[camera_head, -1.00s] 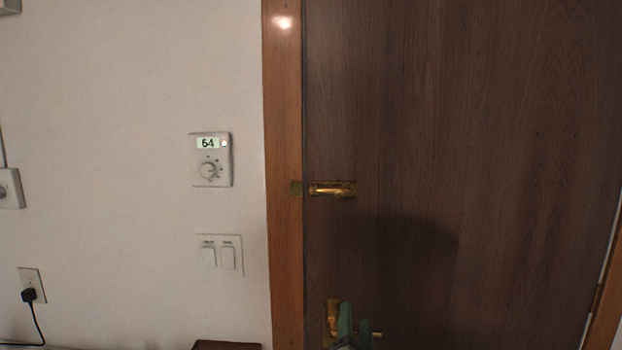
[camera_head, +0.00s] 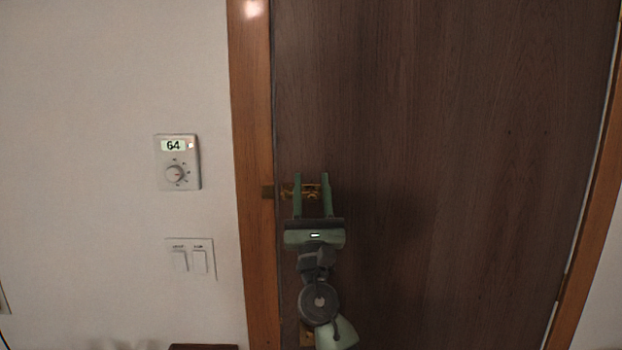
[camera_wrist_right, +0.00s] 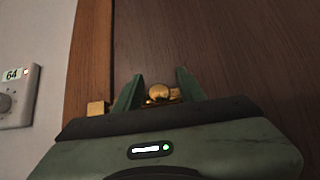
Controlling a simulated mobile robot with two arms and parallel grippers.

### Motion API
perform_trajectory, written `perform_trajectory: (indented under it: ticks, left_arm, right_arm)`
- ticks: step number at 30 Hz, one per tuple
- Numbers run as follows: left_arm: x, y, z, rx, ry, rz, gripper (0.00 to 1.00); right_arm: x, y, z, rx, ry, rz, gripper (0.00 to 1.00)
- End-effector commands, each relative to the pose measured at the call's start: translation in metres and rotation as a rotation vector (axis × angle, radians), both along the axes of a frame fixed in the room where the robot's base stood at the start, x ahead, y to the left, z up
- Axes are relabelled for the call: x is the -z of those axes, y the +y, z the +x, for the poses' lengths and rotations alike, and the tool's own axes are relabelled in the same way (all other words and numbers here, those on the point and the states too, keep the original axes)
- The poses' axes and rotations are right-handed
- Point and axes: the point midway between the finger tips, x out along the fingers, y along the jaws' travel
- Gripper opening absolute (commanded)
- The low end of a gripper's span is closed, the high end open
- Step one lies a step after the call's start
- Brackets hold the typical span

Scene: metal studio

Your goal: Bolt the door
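The brown door (camera_head: 450,130) fills the right of the head view and looks closed against its wooden frame. A brass bolt (camera_head: 288,191) is mounted on the door near its left edge, and a small brass keeper (camera_head: 267,192) sits on the frame beside it. My right gripper (camera_head: 312,180) is open, with its two green fingers at the bolt, one on each side of its knob. In the right wrist view the round brass knob (camera_wrist_right: 159,92) shows between the open fingers (camera_wrist_right: 158,82). I cannot tell whether they touch it. My left gripper is not in view.
A thermostat (camera_head: 177,162) reading 64 and a double light switch (camera_head: 191,258) are on the wall left of the frame. Part of the brass door handle (camera_head: 307,338) shows below, mostly hidden by my right arm. A dark brown object (camera_head: 203,347) shows at the bottom edge.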

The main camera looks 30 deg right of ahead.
Motion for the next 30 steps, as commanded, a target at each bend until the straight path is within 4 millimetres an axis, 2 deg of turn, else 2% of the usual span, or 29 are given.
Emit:
perform_trajectory:
  ticks: [10,14,15,30]
  left_arm:
    - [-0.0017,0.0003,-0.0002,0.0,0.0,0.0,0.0]
    - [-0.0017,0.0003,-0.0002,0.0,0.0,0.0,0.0]
    - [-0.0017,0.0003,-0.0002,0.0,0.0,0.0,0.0]
    - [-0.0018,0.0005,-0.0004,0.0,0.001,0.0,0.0]
  right_arm:
    - [-0.0031,-0.002,0.0034,-0.001,0.0,0.002,0.4]
    - [-0.003,-0.002,0.0034,-0.001,0.0,0.002,0.04]
    - [-0.003,-0.002,0.0034,-0.001,0.0,0.002,0.0]
    - [-0.003,-0.0019,0.0033,-0.001,0.0,0.002,0.0]
